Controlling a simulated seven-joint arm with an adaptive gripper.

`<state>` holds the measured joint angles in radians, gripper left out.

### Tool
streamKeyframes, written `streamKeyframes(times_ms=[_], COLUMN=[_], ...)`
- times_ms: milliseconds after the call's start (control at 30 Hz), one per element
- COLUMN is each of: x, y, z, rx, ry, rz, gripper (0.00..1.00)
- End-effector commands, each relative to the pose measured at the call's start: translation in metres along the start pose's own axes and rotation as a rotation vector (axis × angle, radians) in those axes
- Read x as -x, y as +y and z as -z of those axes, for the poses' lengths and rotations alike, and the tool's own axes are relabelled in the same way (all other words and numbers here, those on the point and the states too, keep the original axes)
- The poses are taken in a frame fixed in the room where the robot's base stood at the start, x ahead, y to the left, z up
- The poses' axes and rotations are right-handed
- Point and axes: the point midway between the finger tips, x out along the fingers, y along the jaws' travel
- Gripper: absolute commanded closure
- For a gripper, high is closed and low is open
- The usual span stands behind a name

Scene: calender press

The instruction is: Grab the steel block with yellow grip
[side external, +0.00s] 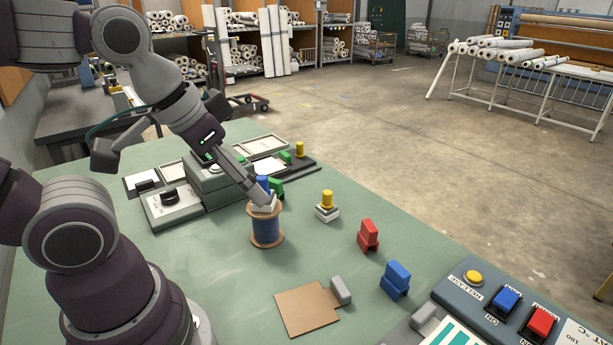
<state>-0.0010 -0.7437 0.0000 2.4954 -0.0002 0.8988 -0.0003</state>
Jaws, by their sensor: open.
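The steel block with yellow grip (327,207) stands upright on the green table, right of the blue spool. Its base is pale metal and its grip is a yellow cylinder. My gripper (264,201) is open, pointing down and right over the top of the spool. It is to the left of the yellow-grip block and apart from it. A pale block with a blue grip (263,184) shows at my fingertips, partly hidden by them. I cannot tell whether the fingers touch it.
The blue spool (265,231) stands below my gripper. A green block (277,187) is behind it. A red block (368,236), a blue block (396,280), a grey block (341,291) and a brown board (305,310) lie toward the front right. The button panel (505,309) is at the right.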

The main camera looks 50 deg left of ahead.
Motion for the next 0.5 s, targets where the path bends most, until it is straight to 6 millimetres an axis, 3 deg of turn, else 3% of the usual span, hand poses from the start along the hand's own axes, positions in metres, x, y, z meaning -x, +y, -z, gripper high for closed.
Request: streamKeyframes(times_ms=[67, 167, 333, 500], x=[-0.003, -0.015, -0.067, -0.129], y=[-0.003, -0.013, -0.045, -0.08], z=[0.01, 0.039, 0.095, 0.118], rx=[0.018, 0.07, 0.183, 0.269], ry=[-0.01, -0.03, -0.064, -0.088], rz=[0.006, 0.026, 0.076, 0.123], gripper=[0.47, 0.47, 0.47, 0.47])
